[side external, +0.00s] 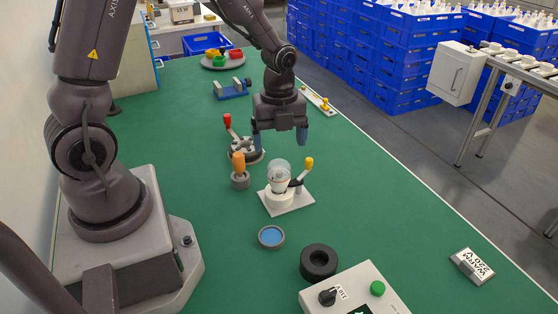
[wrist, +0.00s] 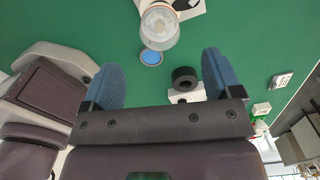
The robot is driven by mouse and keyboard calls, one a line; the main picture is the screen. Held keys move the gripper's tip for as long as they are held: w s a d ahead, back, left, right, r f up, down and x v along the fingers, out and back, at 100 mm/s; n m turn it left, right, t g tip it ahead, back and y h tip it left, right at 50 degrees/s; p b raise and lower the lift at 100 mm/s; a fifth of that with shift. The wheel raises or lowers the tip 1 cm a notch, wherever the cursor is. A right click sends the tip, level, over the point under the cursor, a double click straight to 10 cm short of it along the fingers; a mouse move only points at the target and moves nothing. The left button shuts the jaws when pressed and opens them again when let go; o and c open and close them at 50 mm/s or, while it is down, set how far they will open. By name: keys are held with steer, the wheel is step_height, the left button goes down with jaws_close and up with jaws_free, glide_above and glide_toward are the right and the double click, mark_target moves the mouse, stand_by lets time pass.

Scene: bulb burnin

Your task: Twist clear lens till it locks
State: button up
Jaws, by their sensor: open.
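The clear lens (side external: 280,170) is a rounded see-through cover standing upright on a white round socket on a white base plate (side external: 289,208). A lever with a yellow knob (side external: 309,162) rises at the right of that socket. In the wrist view the clear lens (wrist: 160,25) is at the top, beyond the fingertips. My gripper (side external: 280,137) is open and empty, its blue fingers spread wide. It hangs above and behind the lens, apart from it. In the wrist view my gripper (wrist: 165,75) shows both fingers with green bench between them. Whether the lens is locked cannot be told.
An orange-handled tool (side external: 239,165) stands left of the lens, with a red-knobbed lever fixture (side external: 245,150) behind it. A blue-centred dish (side external: 271,237), a black ring (side external: 319,261) and a control box (side external: 352,292) lie in front. The bench's right side is mostly clear.

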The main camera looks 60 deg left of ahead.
mark_target(279, 164)
step_height(279, 164, down, 8)
steer(key=shift+r, duration=0.1)
stand_by(0.4)
steer(key=c, duration=1)
